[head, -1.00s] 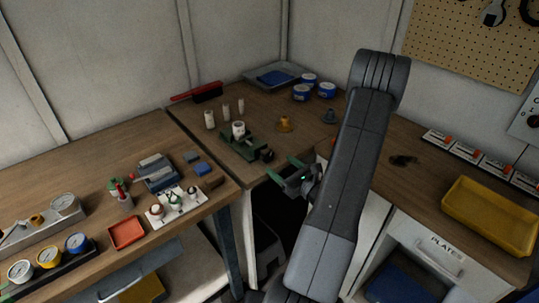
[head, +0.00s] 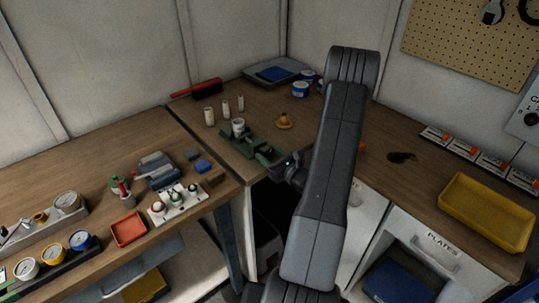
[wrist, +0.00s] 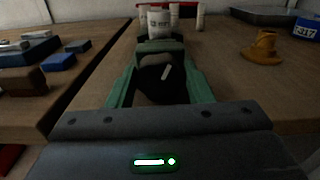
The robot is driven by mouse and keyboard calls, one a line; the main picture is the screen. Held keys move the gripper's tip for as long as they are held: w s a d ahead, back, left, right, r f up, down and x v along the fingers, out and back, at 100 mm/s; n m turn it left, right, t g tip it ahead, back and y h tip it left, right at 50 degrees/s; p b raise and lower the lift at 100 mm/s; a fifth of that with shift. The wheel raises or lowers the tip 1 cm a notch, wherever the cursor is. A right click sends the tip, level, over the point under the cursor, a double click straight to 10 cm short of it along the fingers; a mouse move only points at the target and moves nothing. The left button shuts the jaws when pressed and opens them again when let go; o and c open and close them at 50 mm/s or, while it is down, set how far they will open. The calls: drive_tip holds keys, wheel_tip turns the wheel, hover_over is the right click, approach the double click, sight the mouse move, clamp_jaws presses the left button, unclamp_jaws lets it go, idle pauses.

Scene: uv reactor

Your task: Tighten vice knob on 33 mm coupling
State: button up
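The green vice (head: 232,139) stands on the back bench with a white coupling (head: 238,126) in it. In the wrist view the coupling (wrist: 158,22) is upright behind the vice's black knob (wrist: 151,82). The knob faces me and carries a pale slanted mark. My gripper (wrist: 160,78) is open, with one green finger on each side of the knob. Bare wood shows between the left finger and the knob; I cannot tell whether the right finger touches it. In the head view my gripper (head: 270,154) hides most of the knob.
Several white cylinders (head: 209,116) stand behind the vice. A yellow-orange fitting (head: 284,122) and blue tins (head: 300,89) are to its right. Blue blocks (head: 201,167) and a white rack (head: 178,205) lie on the left bench. A yellow tray (head: 487,211) is on the right bench.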

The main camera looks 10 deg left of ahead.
drive_tip(key=shift+m, duration=0.3)
drive_tip(key=shift+m+b, duration=0.5)
drive_tip(key=shift+m, duration=2.2)
drive_tip(key=o, duration=1)
drive_tip(key=shift+d, duration=0.1)
